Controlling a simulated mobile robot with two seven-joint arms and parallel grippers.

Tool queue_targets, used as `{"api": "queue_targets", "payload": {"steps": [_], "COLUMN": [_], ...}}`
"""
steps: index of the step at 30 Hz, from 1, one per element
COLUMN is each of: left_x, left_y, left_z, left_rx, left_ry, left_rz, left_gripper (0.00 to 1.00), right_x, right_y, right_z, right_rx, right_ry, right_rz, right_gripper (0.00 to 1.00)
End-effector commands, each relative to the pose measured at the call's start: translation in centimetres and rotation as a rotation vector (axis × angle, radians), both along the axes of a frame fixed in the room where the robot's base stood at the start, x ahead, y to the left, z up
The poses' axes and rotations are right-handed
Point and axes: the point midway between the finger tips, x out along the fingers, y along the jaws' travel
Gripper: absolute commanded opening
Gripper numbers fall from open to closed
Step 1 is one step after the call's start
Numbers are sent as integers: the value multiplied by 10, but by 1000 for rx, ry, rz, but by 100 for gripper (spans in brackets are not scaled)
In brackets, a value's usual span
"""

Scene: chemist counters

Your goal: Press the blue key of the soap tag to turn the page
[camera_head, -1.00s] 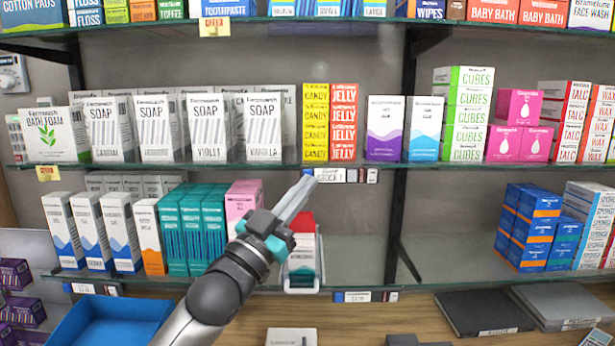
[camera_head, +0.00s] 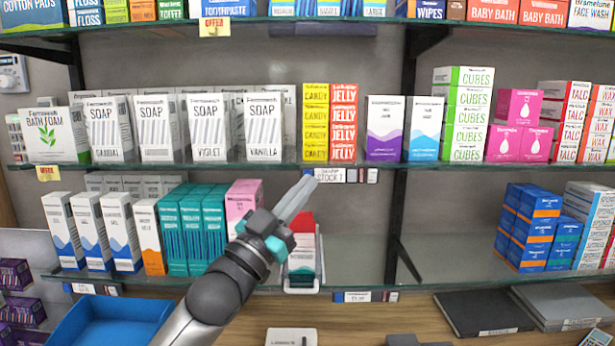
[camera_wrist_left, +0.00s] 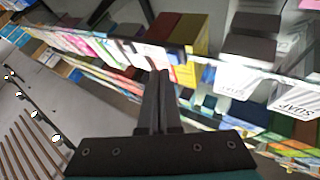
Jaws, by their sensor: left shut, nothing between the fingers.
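The soap tag (camera_head: 330,175) is a small white electronic label on the front edge of the middle shelf, below the candy and jelly boxes. Its print appears to read soap, stock. Small dark keys (camera_head: 365,176) sit at its right end; their separate colours are too small to tell surely. My left gripper (camera_head: 309,182) is shut and empty, its fingertips at the left end of the tag, overlapping it in the head view. I cannot tell whether they touch. In the left wrist view the shut fingers (camera_wrist_left: 158,80) point toward the shelf edge. My right gripper is not in view.
White soap boxes (camera_head: 208,127) stand on the middle shelf, left of the yellow candy boxes (camera_head: 315,122). Below the left gripper's fingers, a red and white box (camera_head: 302,245) stands in a holder on the lower shelf. Free room lies on the lower shelf's right half.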

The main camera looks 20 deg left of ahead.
Motion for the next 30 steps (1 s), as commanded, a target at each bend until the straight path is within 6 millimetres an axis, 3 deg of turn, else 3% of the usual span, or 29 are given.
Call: {"api": "queue_targets", "payload": {"steps": [30], "left_x": [8], "left_y": [2], "left_z": [0], "left_rx": [0], "left_ry": [0], "left_rz": [0], "left_gripper": [0], "right_x": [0], "right_y": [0], "right_z": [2], "right_rx": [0], "right_ry": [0], "right_rz": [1], "right_gripper": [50]}}
